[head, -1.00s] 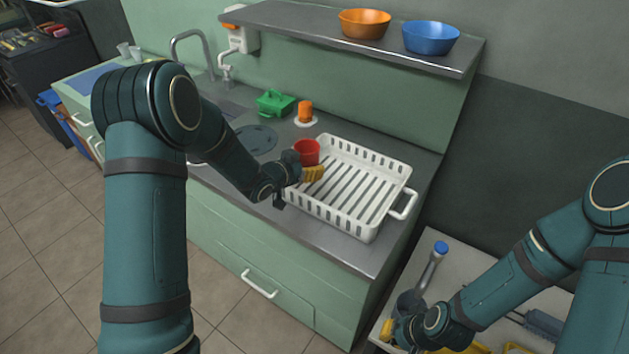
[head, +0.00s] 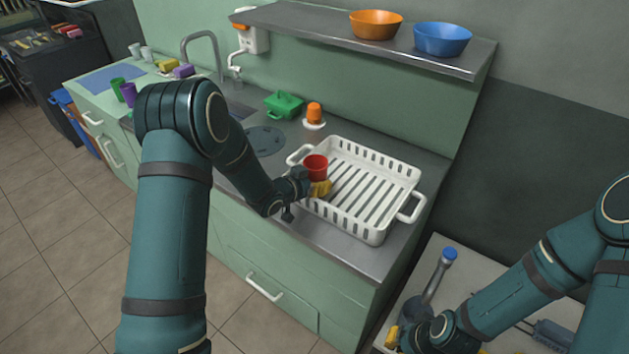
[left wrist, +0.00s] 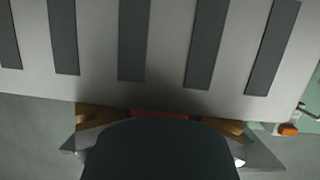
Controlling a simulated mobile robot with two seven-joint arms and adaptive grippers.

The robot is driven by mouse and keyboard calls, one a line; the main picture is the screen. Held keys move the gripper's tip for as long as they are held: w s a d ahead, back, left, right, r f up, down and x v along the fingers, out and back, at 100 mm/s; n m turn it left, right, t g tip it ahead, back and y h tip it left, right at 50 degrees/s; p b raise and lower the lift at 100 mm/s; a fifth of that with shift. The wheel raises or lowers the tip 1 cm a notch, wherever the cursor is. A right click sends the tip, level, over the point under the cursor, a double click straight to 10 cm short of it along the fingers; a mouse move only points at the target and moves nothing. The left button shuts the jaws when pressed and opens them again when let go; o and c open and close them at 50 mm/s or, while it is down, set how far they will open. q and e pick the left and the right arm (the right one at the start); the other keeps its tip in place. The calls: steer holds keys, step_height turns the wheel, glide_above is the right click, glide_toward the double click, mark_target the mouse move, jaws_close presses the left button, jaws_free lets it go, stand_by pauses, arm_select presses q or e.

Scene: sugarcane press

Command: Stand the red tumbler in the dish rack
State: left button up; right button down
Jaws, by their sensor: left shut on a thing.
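The red tumbler (head: 316,164) is upright in the head view, at the left end of the white dish rack (head: 372,228). My left gripper (head: 320,187) is shut on it, its yellow fingertips low on the tumbler at the rack's near left corner. I cannot tell whether the tumbler touches the rack floor. In the left wrist view, a thin red strip of the tumbler (left wrist: 160,114) shows between the yellow fingers, with the slatted rack floor (left wrist: 100,40) beyond. My right gripper (head: 391,337) is low at the right, over a light side surface; its jaw opening is unclear.
A shelf (head: 320,38) with an orange bowl (head: 376,24) and a blue bowl (head: 442,38) hangs above. A blue-capped tool (head: 441,270) stands near my right arm. Most of the rack is empty.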

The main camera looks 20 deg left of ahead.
arm_select(q)
steer(key=shift+s+f, duration=0.1)
steer(key=shift+f, duration=0.3)
steer(key=shift+s+f+b, duration=0.2)
steer(key=shift+f+b, duration=0.1)
steer(key=o, duration=1.1)
steer(key=shift+f, duration=0.1)
steer(key=shift+c, duration=0.2)
steer(key=shift+r+p, duration=0.4)
steer(key=shift+p, duration=0.05)
steer(key=shift+w+r+p, duration=0.1)
steer(key=shift+r+p, duration=0.2)
steer(key=shift+p, duration=0.15)
steer(key=p+v, duration=0.1)
steer(key=v, duration=1.1)
steer(key=s+d+f+n+g+y, duration=0.1)
steer(key=s+d+f+n+g, duration=0.1)
steer(key=s+d+f+g, duration=0.3)
steer(key=s+d+f+n+y, duration=0.1)
steer(key=s+d+f+n, duration=0.15)
steer(key=f, duration=0.35)
steer(key=s+d+f+n+g, duration=0.1)
steer(key=s+d+f+g, duration=0.2)
steer(key=s, duration=0.4)
steer(key=s+d+f+n+g, duration=0.1)
steer(key=s+d+f+g, duration=0.1)
steer(key=s, duration=0.5)
steer(key=shift+d+f+g, duration=0.4)
steer(key=shift+d+f, duration=0.05)
steer(key=shift+f, duration=0.1)
